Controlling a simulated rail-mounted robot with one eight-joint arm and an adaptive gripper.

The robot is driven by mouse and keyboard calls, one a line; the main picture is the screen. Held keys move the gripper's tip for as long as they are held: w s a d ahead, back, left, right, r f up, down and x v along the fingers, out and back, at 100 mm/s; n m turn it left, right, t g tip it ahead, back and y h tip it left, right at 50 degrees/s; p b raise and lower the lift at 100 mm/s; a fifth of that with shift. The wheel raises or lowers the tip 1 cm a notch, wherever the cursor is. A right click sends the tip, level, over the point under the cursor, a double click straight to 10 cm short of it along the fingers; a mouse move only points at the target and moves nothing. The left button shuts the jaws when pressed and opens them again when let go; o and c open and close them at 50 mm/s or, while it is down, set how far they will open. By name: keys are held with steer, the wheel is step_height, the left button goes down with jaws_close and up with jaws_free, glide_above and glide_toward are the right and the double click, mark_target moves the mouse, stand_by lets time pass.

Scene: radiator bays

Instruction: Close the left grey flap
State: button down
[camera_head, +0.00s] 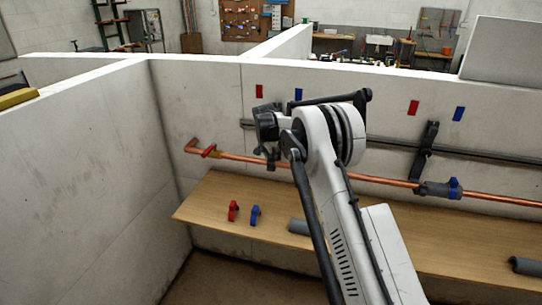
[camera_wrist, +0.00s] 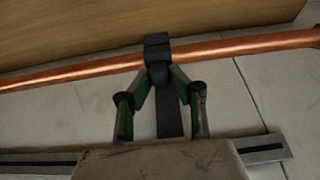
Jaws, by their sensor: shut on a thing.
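In the wrist view, a dark grey clip stands on the wall, with a long strip (camera_wrist: 169,115) and a blocky flap end (camera_wrist: 157,43) at the copper pipe (camera_wrist: 80,68). I take this blocky part as the left grey flap. It lies against the pipe; whether it is fully closed I cannot tell. My gripper (camera_wrist: 160,77) has its two fingertips drawn together on the clip's lower part, beside the pipe. In the head view my gripper (camera_head: 270,158) is at the wall by the left end of the pipe, and my arm hides most of this clip.
A second dark clip (camera_head: 425,150) sits on the rail to the right. A grey fitting with a blue handle (camera_head: 453,188) is on the pipe. Red (camera_head: 233,211) and blue (camera_head: 255,215) handles and grey cylinders (camera_head: 298,227) lie on the wooden shelf (camera_head: 205,205). A partition wall (camera_head: 85,160) bounds the left.

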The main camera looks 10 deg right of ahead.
mark_target(271, 156)
steer(key=shift+w+d+f+g+y+b, duration=0.2)
steer(key=shift+w+g+y+b, duration=0.25)
steer(key=shift+g, duration=0.35)
steer(key=shift+w+d+g, duration=0.1)
steer(key=shift+w+g, duration=0.1)
steer(key=shift+g, duration=0.3)
steer(key=shift+y, duration=0.25)
steer(key=c, duration=1.6)
jaws_free()
steer(key=shift+r, duration=0.1)
steer(key=r, duration=0.4)
steer(key=s+r, duration=0.1)
steer(key=r, duration=0.7)
steer(key=shift+s+a, duration=0.2)
steer(key=shift+a, duration=0.1)
steer(key=shift+f, duration=0.1)
